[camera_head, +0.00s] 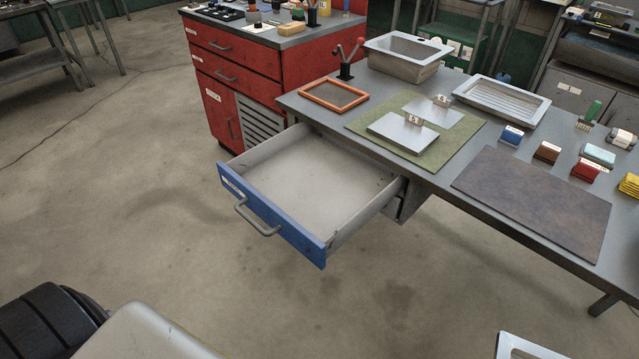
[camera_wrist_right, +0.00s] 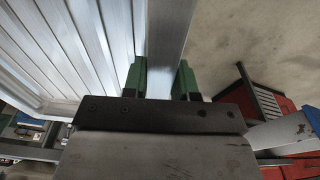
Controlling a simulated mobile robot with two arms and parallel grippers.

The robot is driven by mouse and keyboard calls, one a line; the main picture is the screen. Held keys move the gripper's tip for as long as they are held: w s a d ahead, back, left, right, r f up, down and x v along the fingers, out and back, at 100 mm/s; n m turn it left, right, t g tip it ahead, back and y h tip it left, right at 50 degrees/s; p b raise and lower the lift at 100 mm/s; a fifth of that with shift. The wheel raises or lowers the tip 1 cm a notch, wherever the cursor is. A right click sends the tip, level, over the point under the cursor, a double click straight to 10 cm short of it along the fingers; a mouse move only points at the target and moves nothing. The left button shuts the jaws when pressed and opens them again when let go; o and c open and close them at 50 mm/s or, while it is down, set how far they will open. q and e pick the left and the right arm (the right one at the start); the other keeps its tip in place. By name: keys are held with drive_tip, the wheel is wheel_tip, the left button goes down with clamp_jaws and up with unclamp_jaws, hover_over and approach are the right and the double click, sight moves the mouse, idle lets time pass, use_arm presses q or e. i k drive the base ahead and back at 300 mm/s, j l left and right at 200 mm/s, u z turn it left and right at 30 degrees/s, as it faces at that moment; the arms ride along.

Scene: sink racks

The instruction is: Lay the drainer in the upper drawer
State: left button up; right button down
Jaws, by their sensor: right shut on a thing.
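A ribbed pale metal drainer (camera_wrist_right: 70,45) fills the upper left of the right wrist view. My right gripper (camera_wrist_right: 160,82), with green fingers, is shut on its straight rim. A pale rim corner (camera_head: 528,347) at the bottom right of the head view looks like part of this drainer; the rest is cut off. The drawer (camera_head: 310,178) under the bench is pulled out, with a blue front and grey handle. Its inside is empty. The held drainer is apart from it, to its lower right in the head view. My left gripper is not in view.
The bench (camera_head: 440,185) carries a second ribbed tray (camera_head: 502,98), a sink basin (camera_head: 405,57), an orange frame (camera_head: 334,95), a green mat (camera_head: 455,140) with metal plates, a brown mat (camera_head: 535,198) and several brushes and blocks. A red cabinet (camera_head: 245,75) stands behind the drawer. The floor before the drawer is clear.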

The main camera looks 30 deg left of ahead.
sight(310, 178)
drive_tip(key=j+z, duration=0.25)
drive_tip(key=z, duration=0.3)
drive_tip(key=j+z, duration=0.1)
drive_tip(key=j, duration=0.35)
drive_tip(key=k+j+z, duration=0.15)
drive_tip(key=j, duration=0.35)
drive_tip(key=j+z, duration=0.1)
drive_tip(key=j, duration=0.35)
drive_tip(key=k+j+z, duration=0.15)
drive_tip(key=j, duration=0.3)
drive_tip(key=k+j+z, duration=0.1)
drive_tip(key=j, duration=0.3)
drive_tip(key=k+j, duration=0.05)
